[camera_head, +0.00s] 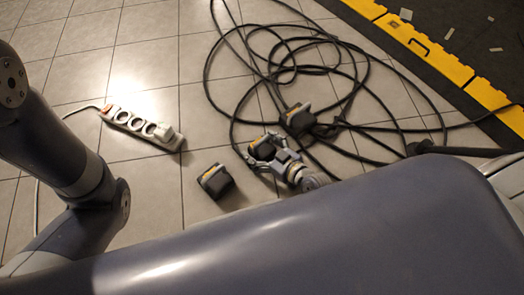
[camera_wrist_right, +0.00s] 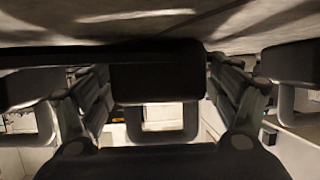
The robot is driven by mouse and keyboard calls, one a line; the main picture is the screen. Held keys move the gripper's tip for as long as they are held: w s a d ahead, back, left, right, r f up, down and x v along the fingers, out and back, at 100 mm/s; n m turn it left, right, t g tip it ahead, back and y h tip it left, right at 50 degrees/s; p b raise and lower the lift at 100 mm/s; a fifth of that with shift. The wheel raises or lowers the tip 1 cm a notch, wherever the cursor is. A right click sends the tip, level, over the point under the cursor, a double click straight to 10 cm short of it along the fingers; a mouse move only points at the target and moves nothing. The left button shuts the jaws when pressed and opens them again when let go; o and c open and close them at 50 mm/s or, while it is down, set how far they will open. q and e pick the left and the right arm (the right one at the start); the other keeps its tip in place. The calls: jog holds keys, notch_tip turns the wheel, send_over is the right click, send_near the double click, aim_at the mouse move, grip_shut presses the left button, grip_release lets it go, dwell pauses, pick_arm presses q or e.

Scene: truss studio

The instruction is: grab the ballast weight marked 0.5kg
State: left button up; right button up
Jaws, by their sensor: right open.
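In the right wrist view, my right gripper (camera_wrist_right: 157,78) is open, with one finger on each side of the picture's middle. A dark block with a pale grey loop (camera_wrist_right: 155,88) shows between the fingers. I cannot tell whether they touch it. Similar dark blocks with grey loops stand at the left (camera_wrist_right: 22,90) and right (camera_wrist_right: 290,62). They look like ballast weights, but no marking is readable, so I cannot tell which is 0.5kg.
A yellow-edged dark mat (camera_head: 425,50) is at the upper right.

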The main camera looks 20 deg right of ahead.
jog(key=shift+w, duration=0.1)
jog(key=shift+c, duration=0.3)
jog(key=c, duration=1.4)
jog(key=shift+c, duration=0.4)
jog(key=shift+r, duration=0.1)
